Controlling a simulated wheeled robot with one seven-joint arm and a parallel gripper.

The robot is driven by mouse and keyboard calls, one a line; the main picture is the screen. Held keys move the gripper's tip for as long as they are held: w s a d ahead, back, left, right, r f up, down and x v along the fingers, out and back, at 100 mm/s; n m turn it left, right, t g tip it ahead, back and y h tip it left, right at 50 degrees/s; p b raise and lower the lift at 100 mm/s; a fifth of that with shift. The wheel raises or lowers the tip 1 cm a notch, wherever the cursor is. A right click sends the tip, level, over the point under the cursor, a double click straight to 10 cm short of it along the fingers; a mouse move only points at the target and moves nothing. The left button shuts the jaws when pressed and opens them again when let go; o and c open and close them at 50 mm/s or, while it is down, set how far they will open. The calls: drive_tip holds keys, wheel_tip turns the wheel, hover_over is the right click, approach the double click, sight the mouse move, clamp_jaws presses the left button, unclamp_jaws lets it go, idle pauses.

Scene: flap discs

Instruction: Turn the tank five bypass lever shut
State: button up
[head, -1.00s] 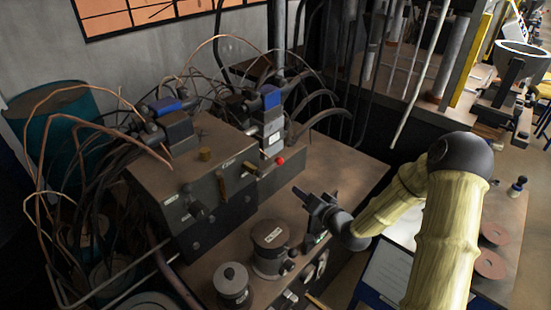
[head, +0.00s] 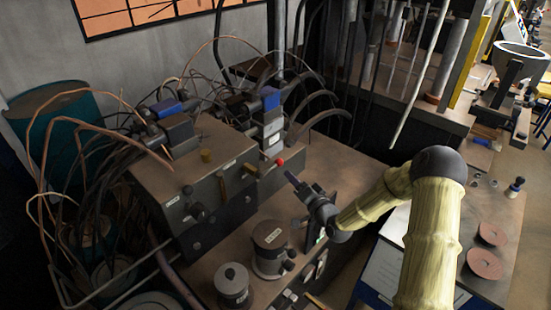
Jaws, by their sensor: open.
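A lever with a red knob (head: 280,161) sticks out from the front of the dark metal valve box (head: 160,185). A black-knobbed lever (head: 188,190) is further left. White labels sit beside these controls, but their writing is too small to read, so I cannot tell which is tank five's bypass. My gripper (head: 291,178) is open, just right of and below the red knob, apparently apart from it. Its fingers overlap in this view and their gap is hard to see.
Two lidded round canisters (head: 269,240) (head: 232,280) stand on the bench below my gripper. Thin copper pipes and black hoses crowd the left and back. The brown bench top (head: 345,165) right of the box is clear. Two reddish discs (head: 484,264) (head: 493,233) lie on the right-hand table.

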sight(279, 164)
drive_tip(key=p+x, duration=0.3)
drive_tip(key=x, duration=0.9)
drive_tip(key=shift+w+a, duration=0.15)
clamp_jaws()
